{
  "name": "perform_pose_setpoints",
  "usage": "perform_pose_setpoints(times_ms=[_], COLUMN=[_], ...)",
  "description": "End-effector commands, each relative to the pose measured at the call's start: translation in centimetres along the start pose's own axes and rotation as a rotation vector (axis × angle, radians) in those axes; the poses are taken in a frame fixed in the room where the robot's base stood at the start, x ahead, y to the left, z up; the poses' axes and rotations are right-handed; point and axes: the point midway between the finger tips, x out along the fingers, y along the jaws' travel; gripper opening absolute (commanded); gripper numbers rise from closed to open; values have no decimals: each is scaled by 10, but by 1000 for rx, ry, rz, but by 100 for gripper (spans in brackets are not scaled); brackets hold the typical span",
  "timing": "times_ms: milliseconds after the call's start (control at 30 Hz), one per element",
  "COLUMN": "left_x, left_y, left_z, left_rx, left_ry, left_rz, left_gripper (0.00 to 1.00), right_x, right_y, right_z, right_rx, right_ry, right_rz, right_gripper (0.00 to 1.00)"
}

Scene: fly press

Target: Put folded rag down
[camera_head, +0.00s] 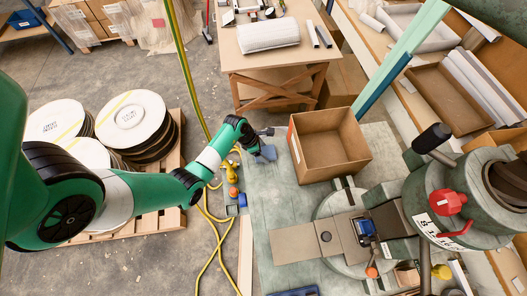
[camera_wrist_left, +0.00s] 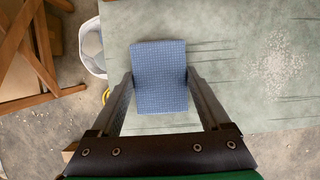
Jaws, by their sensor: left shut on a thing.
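The folded rag is a blue, woven-looking pad (camera_wrist_left: 159,75). In the head view it is a small grey-blue patch (camera_head: 267,153) at the end of my left arm, left of the open cardboard box. My left gripper (camera_head: 265,141) is over the left part of the grey-green bench top (camera_head: 262,196). In the left wrist view its two dark fingers stand on either side of the rag, shut on it. The height of the rag above the bench is hard to tell. My right gripper is not in view.
An open cardboard box (camera_head: 329,146) stands right of the gripper. The fly press (camera_head: 440,205) with its red knob fills the right side. Small yellow and orange items (camera_head: 234,179) lie along the bench's left edge. Bare bench shows in front of the gripper.

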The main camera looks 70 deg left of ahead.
Motion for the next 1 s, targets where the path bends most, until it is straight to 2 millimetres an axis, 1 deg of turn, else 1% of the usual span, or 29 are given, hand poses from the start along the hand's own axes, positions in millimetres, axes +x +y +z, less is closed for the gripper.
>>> perform_pose_setpoints(times_ms=[33,67,100,167,533,633,767,1000], left_x=[2,2,2,2,2,-4,-27,-87], left_y=[0,0,0,0,0,0,0,1], left_z=[-1,-1,-1,-1,-1,1,2,3], left_rx=[0,0,0,0,0,-1,-1,-1], left_ry=[0,0,0,0,1,1,0,-1], left_rz=[0,0,0,0,2,2,2,4], left_gripper=[28,84,91,100,100,100,100,100], right_x=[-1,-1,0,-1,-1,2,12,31], right_y=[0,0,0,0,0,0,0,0], right_z=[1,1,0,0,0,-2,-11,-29], right_rx=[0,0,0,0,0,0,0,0], right_ry=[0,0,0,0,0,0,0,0], right_rz=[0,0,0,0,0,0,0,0], right_gripper=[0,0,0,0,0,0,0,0])
